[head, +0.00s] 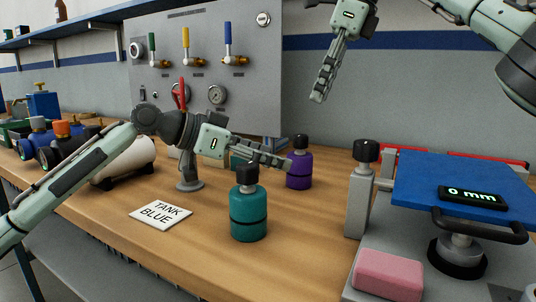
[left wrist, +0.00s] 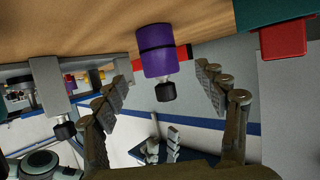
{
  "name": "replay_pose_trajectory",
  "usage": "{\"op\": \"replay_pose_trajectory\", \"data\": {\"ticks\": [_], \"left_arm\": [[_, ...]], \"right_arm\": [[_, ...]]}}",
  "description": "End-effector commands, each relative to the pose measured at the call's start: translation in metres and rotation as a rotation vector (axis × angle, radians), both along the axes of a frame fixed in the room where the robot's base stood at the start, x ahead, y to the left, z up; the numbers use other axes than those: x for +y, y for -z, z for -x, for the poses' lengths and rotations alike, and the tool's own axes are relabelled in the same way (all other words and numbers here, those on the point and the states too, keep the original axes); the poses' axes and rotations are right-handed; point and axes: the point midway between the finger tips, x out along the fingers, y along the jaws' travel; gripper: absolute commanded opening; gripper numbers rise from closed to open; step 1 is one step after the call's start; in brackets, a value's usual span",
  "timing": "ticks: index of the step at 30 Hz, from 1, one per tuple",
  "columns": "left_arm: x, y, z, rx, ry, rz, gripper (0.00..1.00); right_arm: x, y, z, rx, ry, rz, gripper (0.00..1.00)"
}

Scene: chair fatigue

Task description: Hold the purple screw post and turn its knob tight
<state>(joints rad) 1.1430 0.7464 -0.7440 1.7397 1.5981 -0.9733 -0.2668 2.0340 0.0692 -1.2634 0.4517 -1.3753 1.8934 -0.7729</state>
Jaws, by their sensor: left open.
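The purple screw post (head: 299,170) stands upright on the wooden bench, with a dark knob (head: 301,142) on top. My left gripper (head: 286,162) reaches in from the left, its fingertips at the near left side of the post. The left wrist view looks upside down; there the purple post (left wrist: 156,52) and its knob (left wrist: 165,91) appear between the spread fingers of the open left gripper (left wrist: 163,72), with gaps on both sides. My right gripper (head: 319,98) hangs above and behind the post, pointing down, apart from it; its fingers overlap in the picture.
A teal screw post (head: 249,215) stands in front, just below the left fingers. A card reading TANK BLUE (head: 161,214) lies left of it. A blue-topped stand with a 0 mm display (head: 472,195) and a pink block (head: 388,275) are at the right. A valve panel (head: 265,70) stands behind.

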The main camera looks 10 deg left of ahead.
Motion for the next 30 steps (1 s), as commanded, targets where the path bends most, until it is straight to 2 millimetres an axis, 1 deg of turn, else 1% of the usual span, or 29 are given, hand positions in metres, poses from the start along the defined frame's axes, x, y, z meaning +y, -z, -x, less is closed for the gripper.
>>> {"op": "replay_pose_trajectory", "data": {"ticks": [5,12,15,19,27,28,30], "left_arm": [[-0.017,0.01,-0.008,0.006,0.005,-0.001,0.72],[-0.047,0.023,-0.025,0.003,0.003,-0.001,0.72],[-0.055,0.027,-0.03,0.004,0.003,0.0,0.72],[-0.06,0.029,-0.034,0.002,0.002,0.0,0.72],[-0.061,0.03,-0.035,0.002,0.001,0.0,0.72],[-0.061,0.03,-0.035,0.002,0.001,0.0,0.7],[-0.061,0.03,-0.035,0.002,0.001,0.0,0.61]], "right_arm": [[0.0,0.0,0.0,0.0,0.0,0.0,0.34],[0.0,0.0,0.0,0.0,0.0,0.0,0.34],[0.0,0.0,0.0,0.0,0.0,0.0,0.34],[0.0,0.0,0.0,0.0,0.0,0.0,0.34],[0.0,0.0,0.0,0.0,0.0,0.0,0.34],[0.0,0.0,0.0,0.0,0.0,0.0,0.34],[0.0,0.0,0.0,0.0,0.0,0.0,0.34]]}}
